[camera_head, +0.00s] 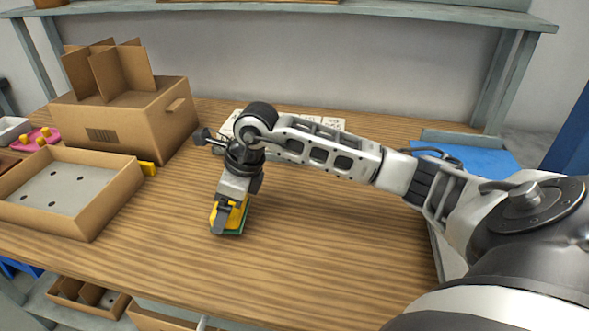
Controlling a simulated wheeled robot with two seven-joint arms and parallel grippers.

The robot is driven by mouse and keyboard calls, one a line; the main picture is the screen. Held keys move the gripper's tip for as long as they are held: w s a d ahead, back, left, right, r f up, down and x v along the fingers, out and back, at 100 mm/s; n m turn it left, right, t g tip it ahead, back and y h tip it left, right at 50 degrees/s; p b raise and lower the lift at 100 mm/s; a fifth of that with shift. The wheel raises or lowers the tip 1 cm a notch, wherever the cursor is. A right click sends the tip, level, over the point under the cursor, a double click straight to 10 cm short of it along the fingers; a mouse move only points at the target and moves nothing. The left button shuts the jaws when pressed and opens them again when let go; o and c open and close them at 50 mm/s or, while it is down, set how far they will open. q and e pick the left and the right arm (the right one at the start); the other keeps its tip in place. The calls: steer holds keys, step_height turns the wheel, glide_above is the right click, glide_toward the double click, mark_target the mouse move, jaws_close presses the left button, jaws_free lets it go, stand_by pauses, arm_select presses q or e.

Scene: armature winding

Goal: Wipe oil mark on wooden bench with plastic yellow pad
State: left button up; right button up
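My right arm reaches in from the right over the wooden bench (330,245). My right gripper (228,216) points down and is shut on a yellow pad (238,217) with a green underside. The pad is at the bench top, left of the middle; it looks to be touching the wood, with its green side down. I see no clear oil mark on the bare wood; one could be hidden under the pad or the arm. My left gripper is not in view.
An open cardboard tray (112,205) with a grey holed insert stands at the left. A cardboard box (135,122) with dividers stands behind it. A blue sheet (470,160) lies at the back right. The bench front centre is clear.

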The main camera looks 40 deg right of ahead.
steer(key=shift+s+r, duration=0.15)
steer(key=shift+r, duration=0.5)
steer(key=shift+r+p, duration=1.7)
steer(key=shift+r, duration=0.65)
